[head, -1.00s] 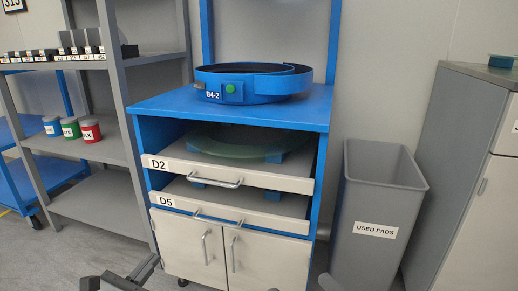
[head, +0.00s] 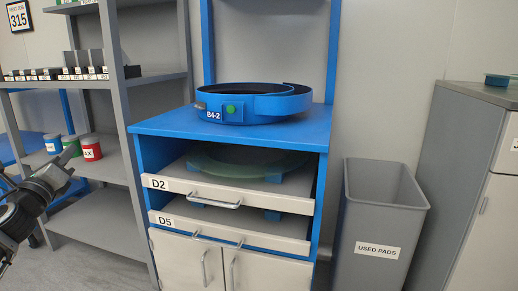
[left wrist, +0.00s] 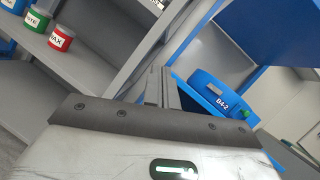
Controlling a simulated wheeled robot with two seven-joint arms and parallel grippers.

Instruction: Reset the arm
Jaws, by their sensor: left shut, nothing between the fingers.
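My left gripper (head: 68,158) is at the left side of the head view, in front of the grey shelf, pointing up and to the right. It is shut and holds nothing. In the left wrist view its fingers (left wrist: 160,85) are together, with the shelf and the blue bench beyond them. My right gripper is not in view.
A blue bench (head: 170,122) bears a blue ring marked B4-2 (head: 262,106). Its drawers D2 (head: 250,195) and D5 (head: 250,232) stand partly out. A grey shelf (head: 100,225) holds jars, including a red one (head: 91,152). A grey USED PADS bin (head: 375,225) stands right.

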